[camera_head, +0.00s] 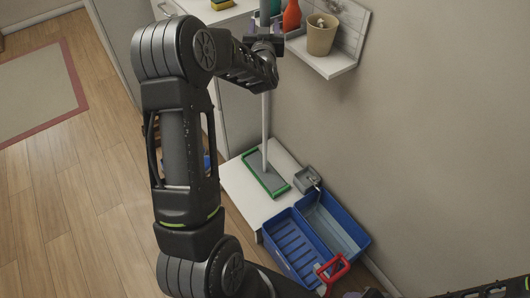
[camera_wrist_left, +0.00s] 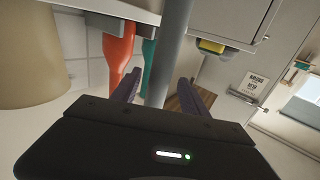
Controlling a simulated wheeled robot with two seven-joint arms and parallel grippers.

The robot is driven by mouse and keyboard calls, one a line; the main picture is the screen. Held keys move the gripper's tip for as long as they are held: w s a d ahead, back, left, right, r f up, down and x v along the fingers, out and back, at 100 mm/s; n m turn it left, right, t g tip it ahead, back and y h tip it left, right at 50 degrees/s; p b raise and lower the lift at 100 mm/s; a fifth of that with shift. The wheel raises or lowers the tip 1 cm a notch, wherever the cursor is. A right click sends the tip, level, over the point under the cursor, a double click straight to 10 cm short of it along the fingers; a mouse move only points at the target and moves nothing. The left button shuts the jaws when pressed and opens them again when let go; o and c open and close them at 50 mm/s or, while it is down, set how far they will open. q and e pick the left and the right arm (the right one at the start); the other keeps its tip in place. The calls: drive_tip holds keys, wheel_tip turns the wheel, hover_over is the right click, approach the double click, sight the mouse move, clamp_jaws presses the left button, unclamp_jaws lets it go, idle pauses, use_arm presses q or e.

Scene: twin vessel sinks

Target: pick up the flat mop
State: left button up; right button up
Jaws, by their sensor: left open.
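The flat mop has a thin grey pole (camera_head: 265,128) and a flat green-edged head (camera_head: 265,174) that rests on a low white surface. The pole stands nearly upright. My left gripper (camera_head: 264,40) is open high on the pole, beside the wall shelf. In the left wrist view the pole (camera_wrist_left: 172,50) runs between the two spread fingers of this gripper (camera_wrist_left: 158,88). I cannot tell whether either finger touches it. My right gripper is not clearly visible.
A wall shelf (camera_head: 328,66) close to the gripper holds a tan pot (camera_head: 321,36) and a red bottle (camera_head: 291,16). A blue two-part bucket (camera_head: 296,245) with a red handle (camera_head: 333,272) stands below. Wooden floor (camera_head: 75,195) lies open at left.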

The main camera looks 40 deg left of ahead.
use_arm(q)
drive_tip(key=p+x, duration=0.1)
drive_tip(key=x, duration=0.3)
drive_tip(key=shift+w+r, duration=0.1)
drive_tip(key=shift+w, duration=0.05)
idle(0.4)
clamp_jaws()
idle(0.4)
idle(0.6)
drive_tip(key=shift+r, duration=0.15)
